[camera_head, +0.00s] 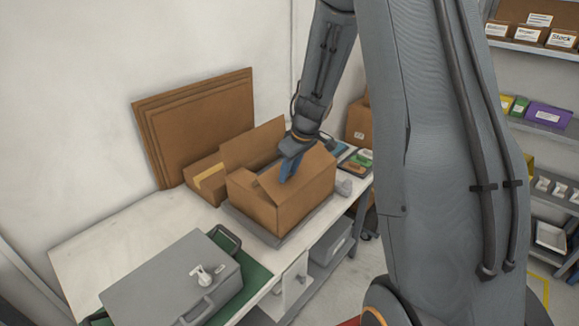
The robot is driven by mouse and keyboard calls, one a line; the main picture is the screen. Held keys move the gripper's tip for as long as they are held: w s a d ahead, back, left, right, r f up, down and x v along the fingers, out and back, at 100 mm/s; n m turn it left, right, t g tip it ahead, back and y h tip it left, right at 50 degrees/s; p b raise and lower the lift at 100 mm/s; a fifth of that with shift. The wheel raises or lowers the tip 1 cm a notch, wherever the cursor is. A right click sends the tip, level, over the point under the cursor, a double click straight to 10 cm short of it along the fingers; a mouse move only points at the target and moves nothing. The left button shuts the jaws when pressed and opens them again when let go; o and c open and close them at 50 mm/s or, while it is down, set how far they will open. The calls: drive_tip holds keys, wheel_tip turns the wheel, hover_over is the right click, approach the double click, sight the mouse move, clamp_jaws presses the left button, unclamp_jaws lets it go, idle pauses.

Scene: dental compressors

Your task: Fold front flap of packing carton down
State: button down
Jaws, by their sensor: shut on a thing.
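The brown packing carton (297,208) stands on a grey plate on the white bench. Its tall rear flap (253,143) stands up. A brown flap (312,166) slopes over the carton's right-hand part, under my gripper. My gripper (287,172) comes down from above with narrow blue fingers at this flap, and is shut on it. The exact contact of the fingertips is too small to make out. The carton's inside is mostly hidden.
A grey case (174,283) with handles lies on a green mat at the bench's front left. A smaller taped carton (209,181) stands behind left. Flat cardboard sheets (196,117) lean on the wall. Bench at left is clear.

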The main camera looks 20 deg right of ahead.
drive_tip(key=shift+w+a+f+g, duration=0.1)
drive_tip(key=shift+w+a+g, duration=0.05)
drive_tip(key=shift+g, duration=0.15)
idle(0.4)
drive_tip(key=c, duration=1.4)
unclamp_jaws()
drive_tip(key=shift+o, duration=0.2)
drive_tip(key=shift+d+r, duration=0.2)
drive_tip(key=shift+r, duration=0.45)
drive_tip(key=a+b+v, duration=0.1)
drive_tip(key=v, duration=0.5)
drive_tip(key=shift+s+d+r+b, duration=0.25)
drive_tip(key=shift+s+d+b, duration=0.1)
drive_tip(key=shift+d, duration=0.2)
